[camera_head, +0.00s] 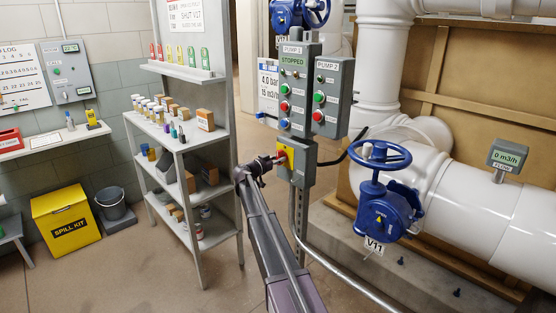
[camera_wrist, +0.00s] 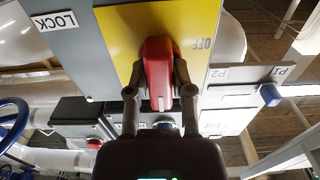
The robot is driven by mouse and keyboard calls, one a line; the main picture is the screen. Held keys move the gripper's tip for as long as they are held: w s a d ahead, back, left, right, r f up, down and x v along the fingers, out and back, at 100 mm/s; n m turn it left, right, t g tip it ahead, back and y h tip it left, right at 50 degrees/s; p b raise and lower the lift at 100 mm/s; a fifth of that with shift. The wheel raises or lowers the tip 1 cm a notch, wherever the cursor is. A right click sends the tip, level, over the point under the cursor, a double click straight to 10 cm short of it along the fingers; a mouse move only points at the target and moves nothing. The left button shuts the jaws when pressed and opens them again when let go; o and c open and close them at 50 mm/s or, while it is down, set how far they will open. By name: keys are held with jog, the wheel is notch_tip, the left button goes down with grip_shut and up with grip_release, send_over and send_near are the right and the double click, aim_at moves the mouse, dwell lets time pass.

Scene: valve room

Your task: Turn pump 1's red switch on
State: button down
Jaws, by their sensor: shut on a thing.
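Pump 1's red switch (camera_wrist: 157,66) sits on a yellow plate (camera_wrist: 117,35) marked OFF, on the lower box (camera_head: 302,172) of the pump panel. In the wrist view its handle stands upright in the picture, with the OFF mark to its right. My gripper (camera_wrist: 159,88) has one finger on each side of the handle and is shut on it. In the head view my gripper (camera_head: 267,164) reaches the box from the left and hides part of the switch. Pump 1's panel (camera_head: 296,87) above shows STOPPED.
Pump 2's panel (camera_head: 327,97) stands just right of pump 1's. A blue valve wheel (camera_head: 380,155) on a white pipe (camera_head: 470,200) lies to the right. A grey shelf (camera_head: 170,138) with small goods stands at left. A flow gauge (camera_head: 507,155) reads 0 m3/h.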

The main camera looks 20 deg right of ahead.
jog(key=c, duration=0.5)
grip_release()
jog(key=shift+w+d, duration=0.25)
jog(key=shift+d, duration=0.15)
jog(key=shift+s, duration=0.1)
jog(key=shift+s+a, duration=0.1)
jog(key=shift+a, duration=0.1)
jog(key=v, duration=1.2)
jog(key=shift+d, duration=0.1)
